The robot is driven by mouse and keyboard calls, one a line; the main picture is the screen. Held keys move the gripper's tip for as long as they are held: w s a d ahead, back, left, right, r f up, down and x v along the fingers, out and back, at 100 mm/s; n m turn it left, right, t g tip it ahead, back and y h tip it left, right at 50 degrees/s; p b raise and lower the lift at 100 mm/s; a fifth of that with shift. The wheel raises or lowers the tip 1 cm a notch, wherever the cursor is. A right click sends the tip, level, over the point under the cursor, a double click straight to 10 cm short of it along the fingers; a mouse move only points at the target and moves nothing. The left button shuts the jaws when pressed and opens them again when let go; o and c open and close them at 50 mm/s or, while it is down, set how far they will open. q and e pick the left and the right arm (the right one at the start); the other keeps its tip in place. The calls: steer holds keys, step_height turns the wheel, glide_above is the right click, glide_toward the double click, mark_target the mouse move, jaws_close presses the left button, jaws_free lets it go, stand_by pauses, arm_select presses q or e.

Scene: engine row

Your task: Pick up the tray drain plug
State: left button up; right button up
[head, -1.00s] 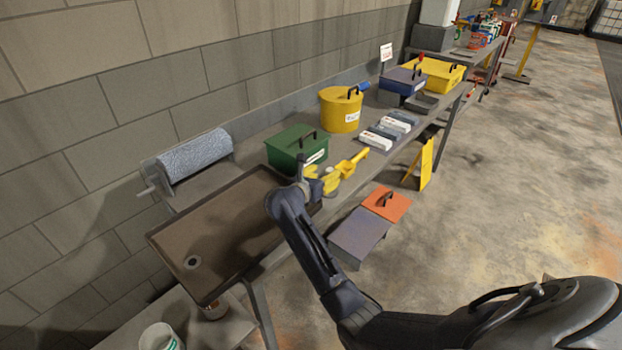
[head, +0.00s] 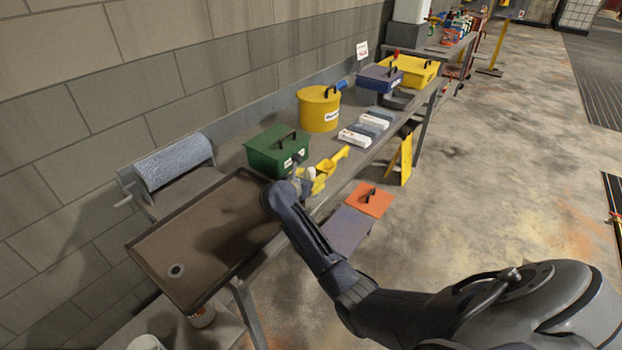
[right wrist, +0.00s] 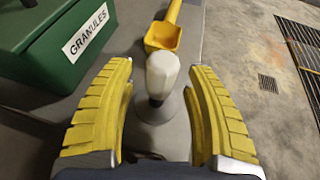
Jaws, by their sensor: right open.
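The tray drain plug (right wrist: 162,75) stands upright on the grey bench, with a whitish rounded knob on a wider grey base. In the head view its pale top (head: 309,173) shows small beside my right gripper (head: 316,183). In the right wrist view my right gripper (right wrist: 160,72) is open, with one ribbed yellow finger on each side of the plug and visible gaps to both. The brown tray (head: 215,205) lies at the left end of the bench, with a round drain ring (head: 176,270) near its front corner. My left gripper is not in view.
A green box (head: 277,151) labelled GRANULES stands close to the left of the plug. A yellow scoop (right wrist: 163,36) lies just beyond it. A yellow round can (head: 318,108) and several small boxes stand farther along. Below are a purple-grey box (head: 343,228) and an orange lid (head: 370,200).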

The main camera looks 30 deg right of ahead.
steer(key=shift+c, duration=0.4)
jaws_close()
